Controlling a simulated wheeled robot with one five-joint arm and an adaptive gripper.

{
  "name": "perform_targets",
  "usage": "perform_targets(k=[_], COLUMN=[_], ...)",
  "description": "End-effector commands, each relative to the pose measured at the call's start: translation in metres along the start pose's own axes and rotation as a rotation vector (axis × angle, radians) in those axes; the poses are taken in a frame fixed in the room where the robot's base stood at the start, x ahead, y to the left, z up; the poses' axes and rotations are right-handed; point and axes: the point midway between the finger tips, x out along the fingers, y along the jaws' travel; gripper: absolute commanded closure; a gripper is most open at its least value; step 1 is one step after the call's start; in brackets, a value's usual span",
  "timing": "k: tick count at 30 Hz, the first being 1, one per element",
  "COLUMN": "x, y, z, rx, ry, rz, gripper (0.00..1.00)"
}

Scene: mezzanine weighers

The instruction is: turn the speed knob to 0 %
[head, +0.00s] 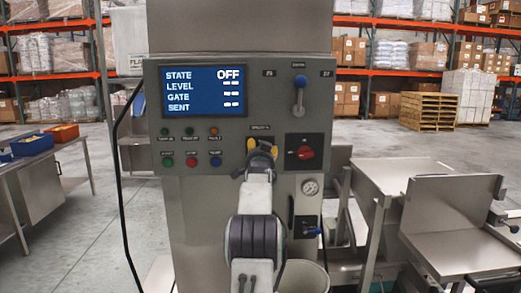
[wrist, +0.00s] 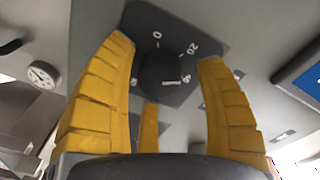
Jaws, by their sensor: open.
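The speed knob (wrist: 158,72) is a dark round knob on a dark dial plate with white marks. The 0 and 20 labels show at the dial's upper part in the wrist view. A white mark lies at the knob's lower right, away from the 0; its exact reading is too small to tell. My gripper (wrist: 166,55) is open, with yellow fingers on the left and right of the knob and a third, shorter one below. Whether any finger touches it I cannot tell. In the head view my gripper (head: 262,148) hides the knob.
The panel's screen (head: 202,91) reads STATE OFF. Several small buttons (head: 191,162) sit left of my gripper, a red rotary switch (head: 306,153) right of it, and a blue-handled lever (head: 299,96) above. A pressure gauge (head: 310,187) is below the switch.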

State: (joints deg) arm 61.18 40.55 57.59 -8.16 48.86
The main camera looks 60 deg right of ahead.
Motion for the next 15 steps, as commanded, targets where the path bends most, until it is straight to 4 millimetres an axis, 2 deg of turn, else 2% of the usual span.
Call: perform_targets(k=[13, 15], x=[0.0029, 0.0028], y=[0.0004, 0.0004], z=[0.0004, 0.0004], rx=[0.000, 0.000], ry=[0.000, 0.000], rz=[0.000, 0.000], gripper=[0.35, 0.41])
